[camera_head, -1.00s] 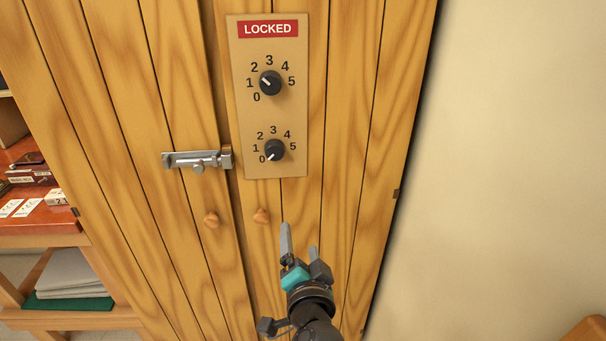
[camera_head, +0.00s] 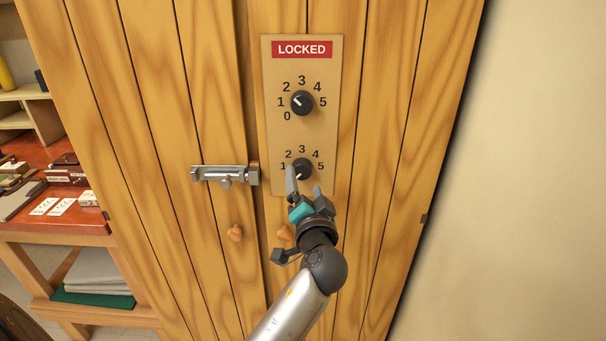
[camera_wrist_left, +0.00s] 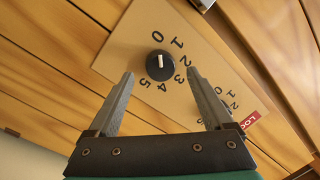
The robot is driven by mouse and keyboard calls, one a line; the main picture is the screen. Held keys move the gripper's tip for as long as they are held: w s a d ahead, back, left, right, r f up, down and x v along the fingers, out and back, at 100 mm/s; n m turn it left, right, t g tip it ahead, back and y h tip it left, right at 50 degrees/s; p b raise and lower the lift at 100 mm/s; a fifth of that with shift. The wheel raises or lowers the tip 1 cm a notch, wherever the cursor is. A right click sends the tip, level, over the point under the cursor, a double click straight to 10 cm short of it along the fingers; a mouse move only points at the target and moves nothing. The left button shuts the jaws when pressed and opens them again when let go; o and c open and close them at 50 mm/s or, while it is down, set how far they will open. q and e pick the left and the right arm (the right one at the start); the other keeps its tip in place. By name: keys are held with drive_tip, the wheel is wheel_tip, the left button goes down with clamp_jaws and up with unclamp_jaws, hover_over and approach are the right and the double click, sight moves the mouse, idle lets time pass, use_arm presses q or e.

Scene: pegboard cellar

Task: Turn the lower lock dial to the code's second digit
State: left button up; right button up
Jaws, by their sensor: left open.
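The lower lock dial (camera_head: 303,168) is a black knob on a tan panel (camera_head: 328,130) with the digits 0 to 5 around it. It also shows in the left wrist view (camera_wrist_left: 160,66), where its white mark points at 0. The upper dial (camera_head: 302,103) has its mark toward the upper left, near 1. A red sign (camera_head: 302,49) above reads LOCKED. My left gripper (camera_head: 304,188) is open and empty, just below and in front of the lower dial. In the wrist view the dial appears between the fingertips, with gaps on both sides. One finger hides the 0 in the head view.
The panel is on a wooden cabinet door. A metal latch (camera_head: 224,174) sits to the left, with two wooden knobs below, one (camera_head: 235,233) clear and one (camera_head: 286,235) beside my gripper. Shelves with cards (camera_head: 52,207) stand at far left; a bare wall is right.

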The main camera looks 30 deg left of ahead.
sight(302, 174)
use_arm(q)
drive_tip(key=shift+x, duration=1.7)
drive_tip(key=shift+c, duration=0.3)
clamp_jaws()
drive_tip(key=m, duration=0.4)
drive_tip(key=shift+t, duration=0.3)
drive_tip(key=shift+a+m+t+p, duration=0.1)
drive_tip(key=shift+m+t+p, duration=0.4)
drive_tip(key=shift+m, duration=2.1)
